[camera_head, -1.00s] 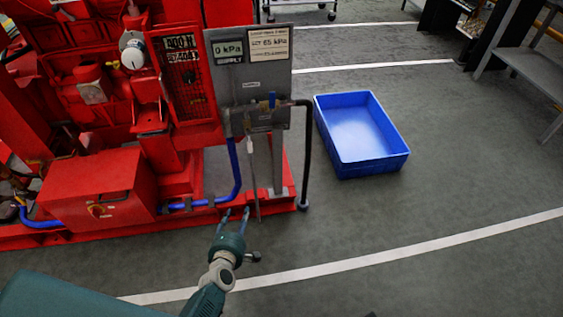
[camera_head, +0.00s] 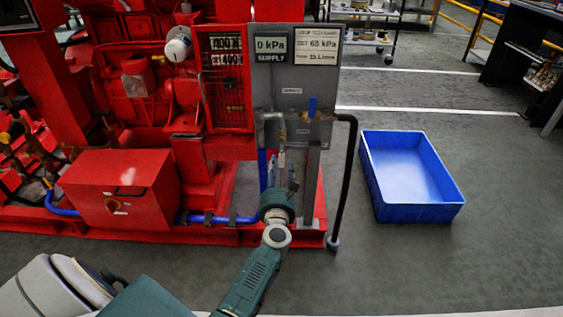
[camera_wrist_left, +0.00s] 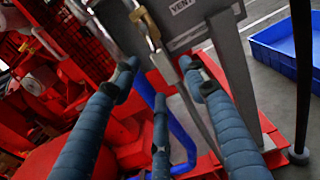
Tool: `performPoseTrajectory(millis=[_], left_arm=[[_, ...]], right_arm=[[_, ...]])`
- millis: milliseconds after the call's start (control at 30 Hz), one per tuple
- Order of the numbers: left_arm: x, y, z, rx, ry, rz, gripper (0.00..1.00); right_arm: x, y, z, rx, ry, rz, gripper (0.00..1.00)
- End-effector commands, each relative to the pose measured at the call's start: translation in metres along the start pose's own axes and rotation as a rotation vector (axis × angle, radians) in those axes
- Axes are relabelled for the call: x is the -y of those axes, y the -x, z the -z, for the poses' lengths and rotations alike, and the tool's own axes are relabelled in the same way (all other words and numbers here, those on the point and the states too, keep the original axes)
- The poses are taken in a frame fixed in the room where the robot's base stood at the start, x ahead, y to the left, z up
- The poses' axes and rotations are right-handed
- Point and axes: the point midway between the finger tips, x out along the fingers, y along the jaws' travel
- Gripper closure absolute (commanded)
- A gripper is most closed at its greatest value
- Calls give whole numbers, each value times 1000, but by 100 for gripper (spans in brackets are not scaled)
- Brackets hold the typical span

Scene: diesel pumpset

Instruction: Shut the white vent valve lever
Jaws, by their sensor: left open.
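The white vent valve lever (camera_head: 281,160) hangs below the pipework on the grey panel (camera_head: 290,95), beside the thin vertical pipe. My left gripper (camera_head: 281,180) is open just below it, with its fingers pointing up towards the panel. In the left wrist view the open fingers (camera_wrist_left: 160,75) spread around the lower run of the grey pipe (camera_wrist_left: 195,115), with nothing clearly gripped. A brass valve body (camera_wrist_left: 150,28) shows beyond the fingertips, under the VENT label (camera_wrist_left: 181,5). My right gripper is not in view.
A blue-handled valve (camera_head: 312,106) sits to the upper right of the lever. A black hose (camera_head: 345,180) drops to the floor at the panel's right. The red pumpset base (camera_head: 130,236) lies below. A blue crate (camera_head: 415,212) stands on the right, with open floor around it.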

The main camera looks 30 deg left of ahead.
Motion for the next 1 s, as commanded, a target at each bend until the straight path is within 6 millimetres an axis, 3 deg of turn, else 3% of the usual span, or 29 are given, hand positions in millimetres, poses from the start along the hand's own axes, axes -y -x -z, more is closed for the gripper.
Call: performPoseTrajectory(millis=[100, 300, 667, 900, 1000], left_arm=[[0, -23, 0, 2, 0, 0, 56], [0, -46, 1, 0, -2, 1, 56], [0, -52, 1, -1, -2, 1, 56], [0, -51, 1, -1, -2, 1, 100], [0, -51, 1, -1, -2, 1, 100]], right_arm=[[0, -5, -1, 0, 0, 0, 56], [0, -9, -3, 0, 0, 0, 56], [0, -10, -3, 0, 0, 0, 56], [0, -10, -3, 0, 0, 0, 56], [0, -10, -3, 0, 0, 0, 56]])
